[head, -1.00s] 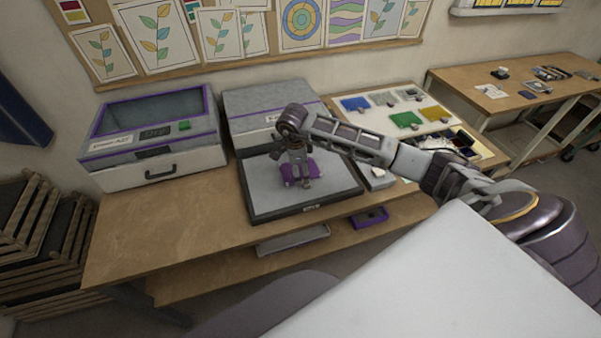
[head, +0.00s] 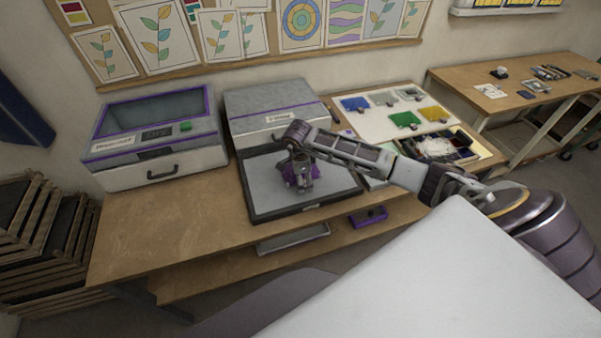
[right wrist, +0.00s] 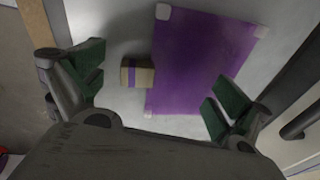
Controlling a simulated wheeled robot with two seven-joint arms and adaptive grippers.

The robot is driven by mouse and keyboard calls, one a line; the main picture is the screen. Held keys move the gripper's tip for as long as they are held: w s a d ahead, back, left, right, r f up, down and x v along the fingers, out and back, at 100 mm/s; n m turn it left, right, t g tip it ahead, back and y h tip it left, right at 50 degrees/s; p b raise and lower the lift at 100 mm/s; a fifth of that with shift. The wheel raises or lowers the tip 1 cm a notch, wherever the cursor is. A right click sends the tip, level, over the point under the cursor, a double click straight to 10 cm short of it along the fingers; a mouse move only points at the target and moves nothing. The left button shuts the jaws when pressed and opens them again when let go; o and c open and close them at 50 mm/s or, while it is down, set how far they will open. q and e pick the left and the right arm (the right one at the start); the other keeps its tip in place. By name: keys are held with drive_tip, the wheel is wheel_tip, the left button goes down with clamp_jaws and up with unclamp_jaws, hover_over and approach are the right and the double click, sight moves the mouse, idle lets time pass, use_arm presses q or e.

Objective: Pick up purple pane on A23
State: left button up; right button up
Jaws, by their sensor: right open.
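The purple pane (head: 287,174) lies flat on the grey bed of a dark-rimmed tray (head: 254,215), partly hidden under my right gripper in the head view. In the right wrist view the purple pane (right wrist: 200,60) shows pale corners, with a small tan block with a purple stripe (right wrist: 137,76) at its left edge. My right gripper (head: 301,185) is open above the tray. In the wrist view its green-padded fingers (right wrist: 157,88) are apart, one left of the block and one over the pane's lower right side. Nothing is between them in grip. My left gripper is not in view.
A grey box with a glass-topped lid (head: 150,140) stands left of the tray, and another grey box (head: 275,105) stands behind it. A white board with coloured panes (head: 376,121) lies to the right. The front left of the table is bare.

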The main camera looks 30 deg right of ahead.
drive_tip(key=c, duration=1.4)
drive_tip(key=shift+s, duration=0.1)
drive_tip(key=c, duration=0.7)
